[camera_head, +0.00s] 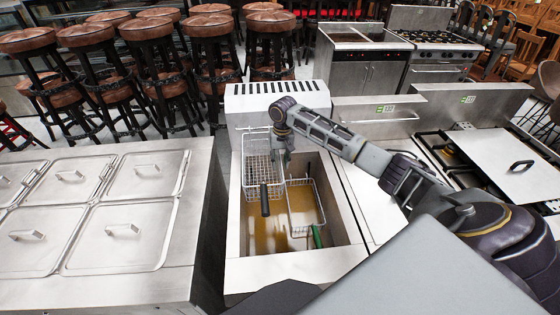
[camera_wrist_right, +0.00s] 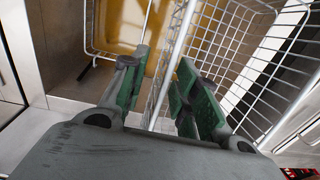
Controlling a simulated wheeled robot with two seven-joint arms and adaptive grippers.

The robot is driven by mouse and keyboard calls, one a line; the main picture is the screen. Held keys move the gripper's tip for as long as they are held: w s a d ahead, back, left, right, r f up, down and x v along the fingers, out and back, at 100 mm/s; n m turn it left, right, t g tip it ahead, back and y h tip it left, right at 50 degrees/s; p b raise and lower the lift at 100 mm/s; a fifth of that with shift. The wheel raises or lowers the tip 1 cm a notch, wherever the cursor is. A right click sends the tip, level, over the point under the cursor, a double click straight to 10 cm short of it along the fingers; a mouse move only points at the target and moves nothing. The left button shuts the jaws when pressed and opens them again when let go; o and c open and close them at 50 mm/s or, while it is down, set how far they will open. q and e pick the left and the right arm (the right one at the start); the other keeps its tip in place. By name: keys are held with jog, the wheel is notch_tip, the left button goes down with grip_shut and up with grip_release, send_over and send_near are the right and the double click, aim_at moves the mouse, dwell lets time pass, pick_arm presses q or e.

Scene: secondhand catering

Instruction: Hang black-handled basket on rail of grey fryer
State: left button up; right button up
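The grey fryer (camera_head: 292,266) stands in the middle of the head view with an open well of yellowish oil. The black-handled basket (camera_head: 258,160) is at the well's back left; its black handle (camera_head: 264,200) points toward the front. My right gripper (camera_head: 281,158) is at that basket's right side. In the right wrist view its green-padded fingers (camera_wrist_right: 162,62) stand apart, with a wire edge between them and a wire basket (camera_wrist_right: 238,38) beyond. I cannot tell whether they touch the wire or whether the basket rests on the rail. My left gripper is not in view.
A second basket (camera_head: 303,207) with a green handle (camera_head: 316,237) sits in the well, right of the black-handled one. A lidded steel counter (camera_head: 95,215) stands at left. Stools (camera_head: 208,30) stand behind. My right arm reaches over the units at right.

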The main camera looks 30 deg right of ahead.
notch_tip(320, 180, up, 12)
jog(key=shift+d, duration=0.25)
dwell(0.5)
jog(key=shift+s+f, duration=0.1)
jog(key=shift+s, duration=0.05)
dwell(0.4)
